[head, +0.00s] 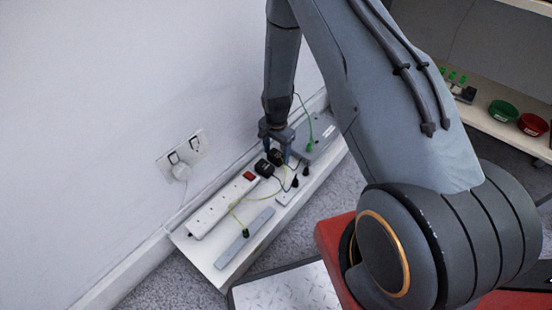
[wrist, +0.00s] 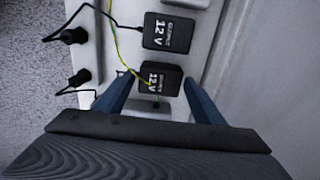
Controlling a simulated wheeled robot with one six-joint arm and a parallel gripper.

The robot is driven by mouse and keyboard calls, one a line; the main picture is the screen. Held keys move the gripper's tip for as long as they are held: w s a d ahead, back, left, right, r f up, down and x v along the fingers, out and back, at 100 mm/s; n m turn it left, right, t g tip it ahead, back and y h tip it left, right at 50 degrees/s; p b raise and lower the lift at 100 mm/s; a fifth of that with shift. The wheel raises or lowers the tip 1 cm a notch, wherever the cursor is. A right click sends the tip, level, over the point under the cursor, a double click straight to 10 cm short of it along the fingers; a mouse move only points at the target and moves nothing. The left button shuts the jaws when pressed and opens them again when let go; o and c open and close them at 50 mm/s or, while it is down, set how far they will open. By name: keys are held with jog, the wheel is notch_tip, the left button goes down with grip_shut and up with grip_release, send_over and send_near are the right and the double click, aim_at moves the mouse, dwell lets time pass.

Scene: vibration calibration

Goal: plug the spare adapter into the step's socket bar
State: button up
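The white socket bar (head: 222,205) with a red switch lies on the low step (head: 208,268) along the wall. Two black 12 V adapters stand side by side near its far end. One adapter (head: 263,168) is at the bar's end and also shows in the wrist view (wrist: 168,33). The other adapter (head: 276,157) is beyond it, below my gripper (head: 275,143). In the wrist view this adapter (wrist: 160,76) lies between the blue fingers of my gripper (wrist: 159,80); narrow gaps seem to show at its sides. The adapters' undersides are hidden.
Black plugs (head: 294,182) and loose yellow-green and black leads lie around the adapters. A grey box (head: 322,133) is at the far end. A wall socket (head: 195,143) is above the bar.

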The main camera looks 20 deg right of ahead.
aim_at(276, 155)
jog(key=c, duration=0.8)
jog(key=shift+o, duration=0.2)
jog(key=shift+r+p, duration=1.8)
jog(key=shift+r, duration=0.75)
jog(key=s+a+p, duration=0.3)
jog(key=s+a, duration=0.1)
jog(key=a, duration=0.3)
jog(key=s+a+p, duration=0.3)
jog(key=s+a, duration=0.2)
jog(key=a, duration=0.2)
jog(key=s+a+r+p, duration=0.1)
jog(key=s+a+p, duration=0.1)
jog(key=s+a, duration=0.2)
jog(key=shift+s+a+r+p, duration=0.1)
jog(key=shift+s+a+p, duration=0.1)
jog(key=shift+a, duration=0.65)
jog(key=shift+s+a+p, duration=0.1)
jog(key=shift+a+p, duration=0.1)
jog(key=shift+a, duration=0.65)
jog(key=shift+f+b, duration=0.3)
jog(key=shift+f, duration=0.4)
jog(key=shift+f, duration=0.85)
